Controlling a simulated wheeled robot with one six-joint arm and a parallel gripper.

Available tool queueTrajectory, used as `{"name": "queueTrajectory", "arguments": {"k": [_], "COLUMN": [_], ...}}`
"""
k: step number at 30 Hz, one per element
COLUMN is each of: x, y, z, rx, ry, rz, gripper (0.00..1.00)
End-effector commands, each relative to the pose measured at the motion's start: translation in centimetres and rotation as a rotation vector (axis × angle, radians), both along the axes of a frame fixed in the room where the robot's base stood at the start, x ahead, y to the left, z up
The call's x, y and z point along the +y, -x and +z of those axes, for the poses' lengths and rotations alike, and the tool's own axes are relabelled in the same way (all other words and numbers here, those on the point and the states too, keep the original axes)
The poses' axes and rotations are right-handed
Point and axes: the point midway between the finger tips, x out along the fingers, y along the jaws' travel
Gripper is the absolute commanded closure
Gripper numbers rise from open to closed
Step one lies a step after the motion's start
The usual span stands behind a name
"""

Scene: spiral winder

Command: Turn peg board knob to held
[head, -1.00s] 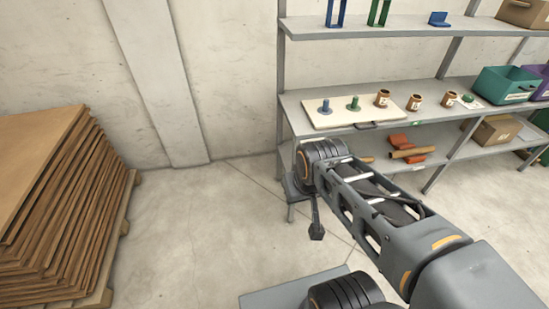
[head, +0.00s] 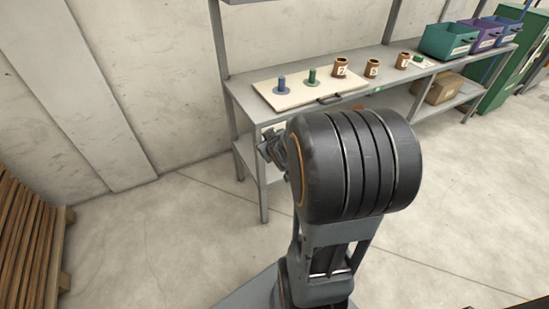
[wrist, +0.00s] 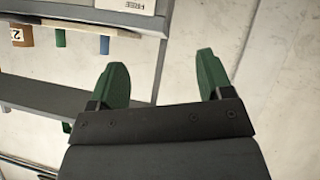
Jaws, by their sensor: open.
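The pale peg board (head: 300,94) lies on the grey shelf bench, with a blue peg (head: 281,84) and a green peg (head: 312,77) standing on it. A dark handle-like part (head: 328,99) sits at its front edge; I cannot tell whether it is the knob. The wrist view looks inverted: the blue peg (wrist: 104,45) and green peg (wrist: 60,38) point down, and a white label reading FREE (wrist: 138,5) is at the top edge. My gripper (wrist: 161,65) is open and empty, its green fingers apart from the board. In the head view my arm mostly hides it.
A cardboard box (head: 441,88) is on the lower shelf. Floor between is clear.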

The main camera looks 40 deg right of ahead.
Motion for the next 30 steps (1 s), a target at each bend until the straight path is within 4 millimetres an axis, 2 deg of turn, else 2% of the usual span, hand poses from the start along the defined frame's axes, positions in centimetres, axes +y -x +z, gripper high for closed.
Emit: {"name": "queueTrajectory", "arguments": {"k": [1, 6, 10, 15, 20, 23, 30], "x": [-1.8, -5.2, -6.6, -7.4, -7.7, -7.9, -8.4], "y": [-0.2, -0.1, 0.9, 2.2, 2.2, 1.0, -3.5], "z": [-4.3, -9.6, -12.3, -14.0, -14.3, -14.3, -14.3], "rx": [-0.05, -0.26, -0.393, -0.51, -0.561, -0.568, -0.569], "ry": [0.018, 0.061, 0.067, 0.063, 0.062, 0.062, 0.062], "rz": [0.011, 0.089, 0.129, 0.155, 0.167, 0.172, 0.172], "gripper": [0.27, 0.27, 0.27, 0.27, 0.27, 0.27, 0.27]}}
